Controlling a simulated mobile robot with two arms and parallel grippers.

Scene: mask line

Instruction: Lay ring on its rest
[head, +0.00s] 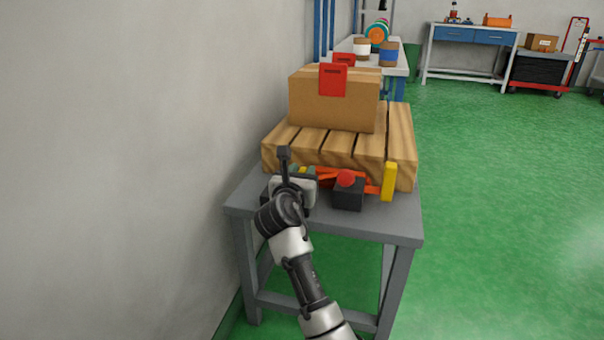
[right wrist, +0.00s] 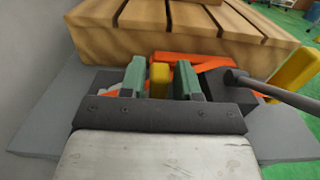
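No separate ring shape stands out clearly. Orange pieces (head: 330,175) lie on the grey table in front of the pallet; they also show in the right wrist view (right wrist: 195,61). My right gripper (head: 303,171) is low over the table's near left part. In the right wrist view its two green fingers (right wrist: 160,82) stand apart, with a yellow block (right wrist: 160,80) between them. Whether they press on it cannot be told. My left gripper is out of view.
A wooden pallet (head: 401,140) with a cardboard box (head: 334,105) fills the back of the grey table (head: 330,221). A wall (head: 130,170) runs close along the left. Open green floor (head: 500,220) lies to the right. Another bench with spools stands behind.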

